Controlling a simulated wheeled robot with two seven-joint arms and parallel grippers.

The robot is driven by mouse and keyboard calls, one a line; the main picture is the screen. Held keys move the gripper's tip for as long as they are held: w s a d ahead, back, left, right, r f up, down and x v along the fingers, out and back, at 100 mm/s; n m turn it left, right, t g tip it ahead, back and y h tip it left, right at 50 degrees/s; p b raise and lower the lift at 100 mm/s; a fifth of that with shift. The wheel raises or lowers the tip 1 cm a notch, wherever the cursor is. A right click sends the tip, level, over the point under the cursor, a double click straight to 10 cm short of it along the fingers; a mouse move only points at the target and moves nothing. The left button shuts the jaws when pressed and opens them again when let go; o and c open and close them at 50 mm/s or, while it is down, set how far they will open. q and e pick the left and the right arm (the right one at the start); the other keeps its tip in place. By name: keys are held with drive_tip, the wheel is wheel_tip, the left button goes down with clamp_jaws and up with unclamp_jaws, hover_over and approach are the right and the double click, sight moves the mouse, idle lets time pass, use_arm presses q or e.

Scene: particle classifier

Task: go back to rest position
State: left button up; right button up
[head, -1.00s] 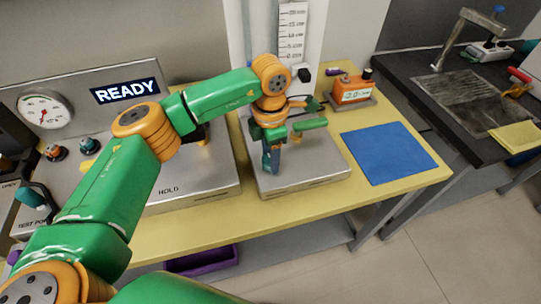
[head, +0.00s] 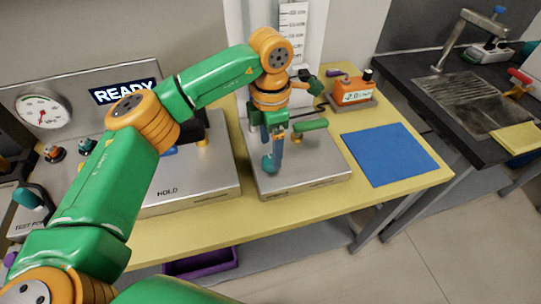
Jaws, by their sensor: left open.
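My left gripper (head: 274,150) hangs from the green and orange left arm, pointing down over the right-hand metal box (head: 310,175). Its jaws are open, and I see nothing held between them. The fingertips look close to the top of the box; I cannot tell if they touch it. A green handle-like piece (head: 311,125) shows just right of the gripper. My right gripper is not in view.
A panel with a READY display (head: 124,91) and a gauge (head: 43,110) stands at the left. A blue mat (head: 388,153) and an orange meter (head: 353,91) lie on the yellow table (head: 200,220). A dark sink bench (head: 420,80) stands at the right.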

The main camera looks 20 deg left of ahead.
use_arm(q)
drive_tip(key=shift+r, duration=1.55)
